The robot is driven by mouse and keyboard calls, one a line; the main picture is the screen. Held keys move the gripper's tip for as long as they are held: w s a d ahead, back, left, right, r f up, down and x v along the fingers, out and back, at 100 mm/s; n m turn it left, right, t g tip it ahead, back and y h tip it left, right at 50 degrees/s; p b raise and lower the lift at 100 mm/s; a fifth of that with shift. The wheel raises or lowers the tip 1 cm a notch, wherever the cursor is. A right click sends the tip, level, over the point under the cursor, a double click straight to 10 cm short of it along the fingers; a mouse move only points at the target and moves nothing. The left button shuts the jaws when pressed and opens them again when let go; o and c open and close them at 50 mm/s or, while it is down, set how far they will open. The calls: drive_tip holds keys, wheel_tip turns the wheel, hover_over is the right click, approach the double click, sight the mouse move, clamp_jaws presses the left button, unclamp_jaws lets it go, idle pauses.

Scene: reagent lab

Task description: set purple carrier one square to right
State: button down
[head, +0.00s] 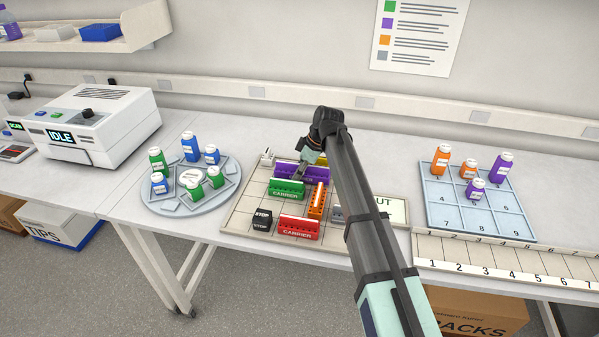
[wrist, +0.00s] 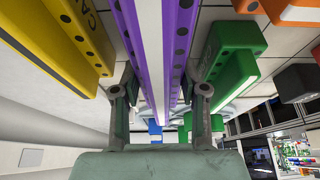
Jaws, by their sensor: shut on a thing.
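The purple carrier (head: 318,174) lies lengthwise across the back part of the beige square-marked board (head: 238,213), behind the green carrier (head: 287,191). My gripper (head: 304,170) reaches down onto it from above. In the wrist view, the two fingers (wrist: 160,97) are shut on either side of the purple carrier (wrist: 184,30), which runs between them. I cannot tell whether it is lifted off the board. My arm hides part of the board's back right. The yellow carrier (wrist: 62,38) lies along one side of it in the wrist view, with the green carrier on the other side.
An orange carrier (head: 317,201) stands right of the green one. A red carrier (head: 298,227) and a black stop block (head: 263,219) are in front. A grey block (head: 337,213) is near the OUT square (head: 391,210). A round vial rack (head: 173,206) stands left.

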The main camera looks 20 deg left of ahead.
drive_tip(key=shift+f, duration=0.55)
drive_tip(key=shift+f, duration=0.1)
drive_tip(key=c, duration=0.6)
unclamp_jaws()
drive_tip(key=shift+f, duration=0.1)
drive_tip(key=b+v, duration=0.2)
drive_tip(key=v, duration=1)
